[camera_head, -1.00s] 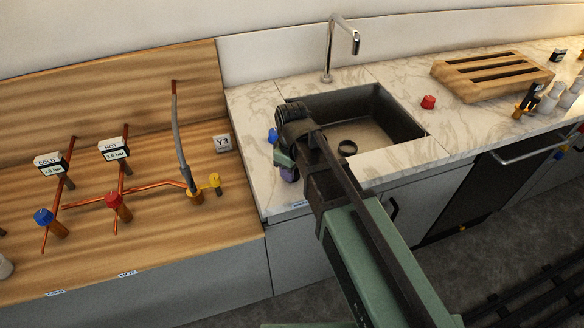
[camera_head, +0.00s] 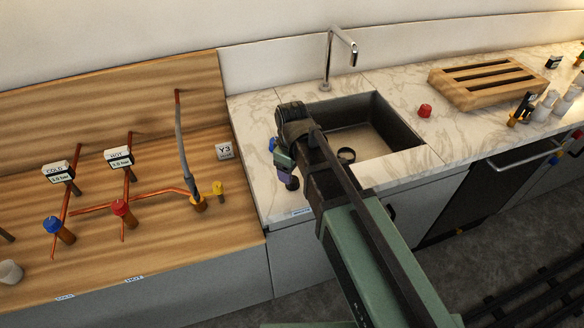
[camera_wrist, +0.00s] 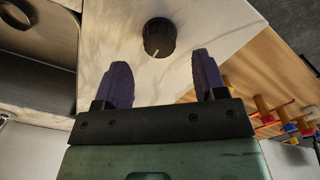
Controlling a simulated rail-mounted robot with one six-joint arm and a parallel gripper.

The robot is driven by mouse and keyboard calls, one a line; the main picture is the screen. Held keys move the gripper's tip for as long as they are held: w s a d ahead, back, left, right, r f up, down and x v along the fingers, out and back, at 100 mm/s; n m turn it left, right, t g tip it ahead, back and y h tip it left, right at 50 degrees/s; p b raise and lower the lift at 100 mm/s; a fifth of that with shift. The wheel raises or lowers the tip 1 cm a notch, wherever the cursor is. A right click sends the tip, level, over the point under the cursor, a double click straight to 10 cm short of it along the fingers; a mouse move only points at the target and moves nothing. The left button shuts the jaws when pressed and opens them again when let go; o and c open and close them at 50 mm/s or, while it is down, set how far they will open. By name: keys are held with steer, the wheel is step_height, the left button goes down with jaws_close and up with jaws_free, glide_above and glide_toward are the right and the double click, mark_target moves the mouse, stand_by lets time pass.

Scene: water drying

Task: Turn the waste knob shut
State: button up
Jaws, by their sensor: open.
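A round black knob (camera_wrist: 158,38) with a short white mark stands on the pale marble counter in the wrist view. The mark is on the side toward my gripper. My gripper (camera_wrist: 162,82) is open and empty, its two purple fingers apart, with the knob beyond the tips and roughly centred between them. The fingers do not touch it in this view. In the head view my gripper (camera_head: 286,171) hangs over the counter's left front part, beside the sink. A dark knob (camera_head: 292,184) shows just below the fingers there, partly hidden.
The sink (camera_head: 385,125) with its tall tap (camera_head: 330,60) lies right of my arm. A blue knob (camera_head: 272,144) is partly behind my wrist. A wooden bench (camera_head: 120,240) with copper pipes and coloured valves stands left. A red piece (camera_head: 424,111) and wooden rack (camera_head: 490,80) lie right.

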step_height(320, 180, up, 7)
steer(key=p, duration=0.5)
steer(key=shift+f, duration=0.15)
steer(key=s+d+m, duration=0.4)
steer(key=d+m, duration=0.1)
steer(key=d, duration=0.3)
steer(key=s+d+f+m+b, duration=0.1)
steer(key=s+d+m, duration=0.4)
steer(key=d, duration=0.3)
steer(key=shift+f+m+b, duration=0.2)
steer(key=shift+m+b, duration=0.1)
steer(key=shift+m, duration=0.4)
steer(key=shift+s, duration=0.1)
